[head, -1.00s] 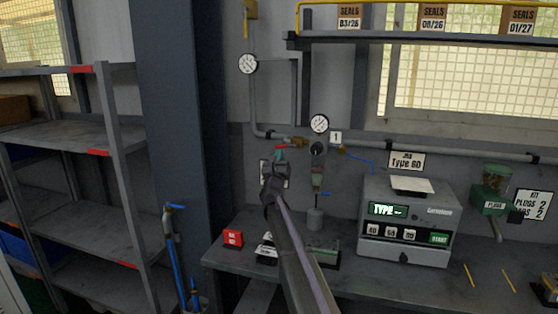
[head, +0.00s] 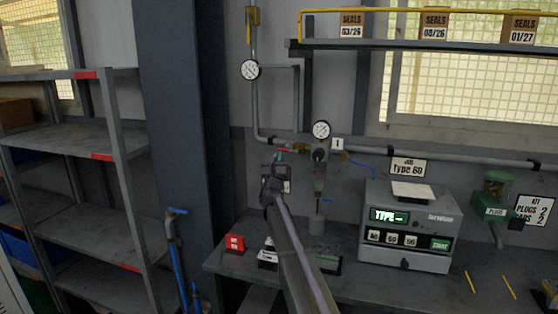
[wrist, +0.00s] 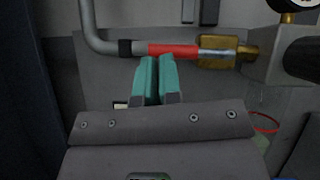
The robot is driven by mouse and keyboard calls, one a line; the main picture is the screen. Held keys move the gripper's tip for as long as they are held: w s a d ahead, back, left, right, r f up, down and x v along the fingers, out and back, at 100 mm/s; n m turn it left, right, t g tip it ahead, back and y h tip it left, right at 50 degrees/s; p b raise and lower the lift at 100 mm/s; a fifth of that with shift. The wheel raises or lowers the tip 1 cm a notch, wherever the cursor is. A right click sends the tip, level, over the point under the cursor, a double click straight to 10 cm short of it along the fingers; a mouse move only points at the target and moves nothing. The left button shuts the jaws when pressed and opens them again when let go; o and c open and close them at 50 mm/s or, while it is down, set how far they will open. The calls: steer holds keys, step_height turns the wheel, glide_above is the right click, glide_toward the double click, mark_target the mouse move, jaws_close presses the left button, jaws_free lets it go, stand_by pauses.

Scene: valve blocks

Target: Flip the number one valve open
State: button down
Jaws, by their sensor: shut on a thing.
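The valve has a brass body (wrist: 218,51) on the grey wall pipe, with a red lever handle (wrist: 172,51) lying along the pipe line. In the head view the red handle (head: 285,150) is small and partly hidden by my gripper, left of a white tag marked 1 (head: 337,144). My gripper (head: 279,156) reaches up to it from below. In the wrist view the teal fingers of my gripper (wrist: 159,60) are close together, with their tips at the red handle. They are shut on it, though the grip itself is partly hidden.
A round gauge (head: 321,130) and dark regulator (head: 319,154) stand just right of the valve. The bench below carries a grey machine (head: 408,228) and a red block (head: 235,243). A dark column (head: 180,110) and grey shelves (head: 75,140) are at left.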

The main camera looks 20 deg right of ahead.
steer(key=w+f+b+v, duration=0.2)
steer(key=b+v, duration=0.7)
steer(key=v, duration=0.3)
steer(key=shift+s+a+f, duration=0.15)
steer(key=shift+s+f, duration=0.2)
steer(key=shift+f, duration=0.1)
